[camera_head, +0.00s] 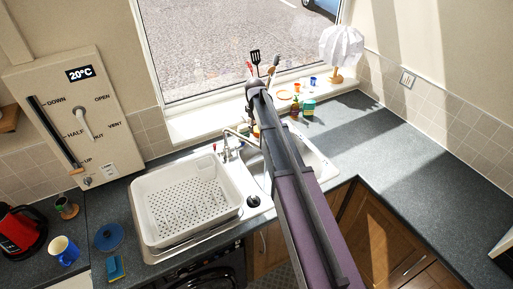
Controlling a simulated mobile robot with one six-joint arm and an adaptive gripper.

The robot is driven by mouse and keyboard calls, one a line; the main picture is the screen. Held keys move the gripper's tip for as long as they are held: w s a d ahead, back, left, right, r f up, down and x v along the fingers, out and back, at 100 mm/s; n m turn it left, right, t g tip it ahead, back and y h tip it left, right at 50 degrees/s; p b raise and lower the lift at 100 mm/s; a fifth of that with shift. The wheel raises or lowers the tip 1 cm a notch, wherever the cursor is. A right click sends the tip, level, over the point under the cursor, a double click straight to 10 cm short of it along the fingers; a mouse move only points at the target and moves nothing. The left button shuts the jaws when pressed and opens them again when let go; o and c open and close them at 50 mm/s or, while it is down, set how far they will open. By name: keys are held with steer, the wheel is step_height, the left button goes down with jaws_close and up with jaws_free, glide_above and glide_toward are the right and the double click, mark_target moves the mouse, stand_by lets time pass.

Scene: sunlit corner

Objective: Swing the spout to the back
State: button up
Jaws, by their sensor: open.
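The tap (227,152) stands at the back of the sink, between the white basin and the open sink bowl. Its thin chrome spout (241,136) reaches right and forward, toward the bowl (314,160). The spout's far end is close to my arm in the picture, and I cannot tell whether they touch. My arm crosses the middle of the view from the bottom right up to a joint in front of the window. My gripper does not show; it may be hidden behind the arm.
A white basin (153,210) with a perforated floor fills the sink's left side. Bottles (295,108) and a green tub (309,107) stand behind the bowl. A wall panel (112,150) stands at left. The right counter (420,170) is mostly clear.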

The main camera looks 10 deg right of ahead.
mark_target(257, 143)
steer(key=shift+w+d+f+b, duration=0.1)
steer(key=shift+f+b, duration=2.4)
steer(key=shift+f, duration=0.15)
steer(key=shift+w+d+f+b, duration=0.1)
steer(key=shift+f+b, duration=2.35)
steer(key=shift+f, duration=0.15)
jaws_close()
